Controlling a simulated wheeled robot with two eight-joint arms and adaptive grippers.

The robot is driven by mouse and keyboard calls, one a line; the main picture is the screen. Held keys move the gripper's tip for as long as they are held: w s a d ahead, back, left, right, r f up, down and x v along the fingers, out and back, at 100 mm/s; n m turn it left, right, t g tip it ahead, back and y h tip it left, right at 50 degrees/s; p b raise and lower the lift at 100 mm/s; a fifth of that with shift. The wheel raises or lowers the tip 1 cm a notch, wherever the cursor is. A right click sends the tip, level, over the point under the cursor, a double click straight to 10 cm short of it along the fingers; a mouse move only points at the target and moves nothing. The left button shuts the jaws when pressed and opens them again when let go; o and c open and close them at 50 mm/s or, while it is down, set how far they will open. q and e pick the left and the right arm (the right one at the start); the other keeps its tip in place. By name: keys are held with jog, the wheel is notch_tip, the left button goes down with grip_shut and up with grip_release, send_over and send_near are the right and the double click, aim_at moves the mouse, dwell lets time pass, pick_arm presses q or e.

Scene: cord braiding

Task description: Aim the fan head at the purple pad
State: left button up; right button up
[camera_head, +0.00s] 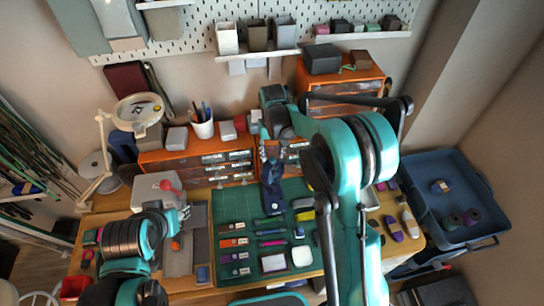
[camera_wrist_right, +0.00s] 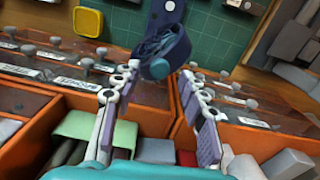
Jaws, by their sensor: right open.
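The small navy fan stands at the back edge of the green mat; its base (camera_head: 273,198) shows in the head view. In the right wrist view, its round fan head (camera_wrist_right: 164,50) lies just past and between my right gripper's (camera_wrist_right: 160,74) two fingertips. This gripper is open, and I cannot tell whether a finger touches the head. In the head view, my right gripper (camera_head: 270,152) hangs down behind the fan. My left gripper (camera_head: 182,213) is by the grey box at left; its jaws are too small to read. I cannot identify the purple pad for certain.
The green cutting mat (camera_head: 228,208) holds strips and tools. A yellow block (camera_wrist_right: 88,22) lies near the fan. Orange drawer units (camera_head: 187,155) stand behind, with open bins under my right gripper. A blue tray (camera_head: 425,196) with spools is at right. A magnifier lamp (camera_head: 138,110) stands at left.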

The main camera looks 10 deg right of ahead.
jog(key=shift+f, duration=0.95)
grip_shut()
jog(key=shift+m, duration=0.3)
jog(key=m+b, duration=0.1)
jog(key=m, duration=0.3)
jog(key=shift+m+b, duration=0.3)
jog(key=shift+m, duration=0.1)
jog(key=m+b, duration=0.1)
jog(key=m, duration=0.4)
jog(key=shift+m, duration=0.4)
